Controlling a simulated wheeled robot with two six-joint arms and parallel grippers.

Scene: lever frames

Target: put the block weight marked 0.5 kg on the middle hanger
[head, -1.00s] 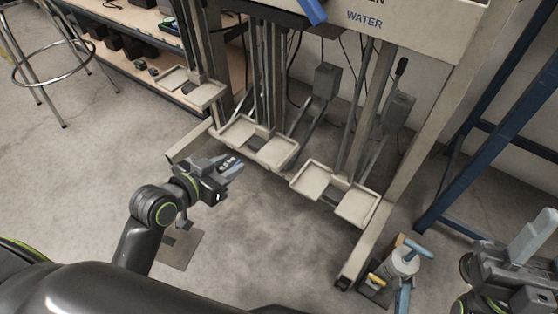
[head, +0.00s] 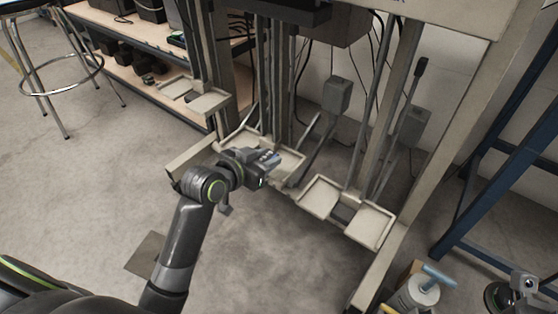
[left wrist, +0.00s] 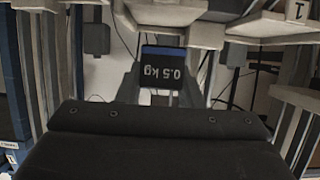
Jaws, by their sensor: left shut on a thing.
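My left gripper (head: 268,160) is shut on a dark block weight with a blue edge. The left wrist view shows the weight (left wrist: 164,72) between the fingers, its 0.5 kg marking upside down. In the head view the gripper overlaps the middle hanger (head: 291,165), a pale two-pan tray, and hides part of it. I cannot tell whether the weight touches the tray.
The left hanger (head: 208,103) and the right hanger (head: 369,224) stand either side, with no weights seen on them. Grey posts and a lever (head: 407,105) rise behind. A bottle with a blue top (head: 424,290) stands at the lower right. A stool (head: 60,75) is far left.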

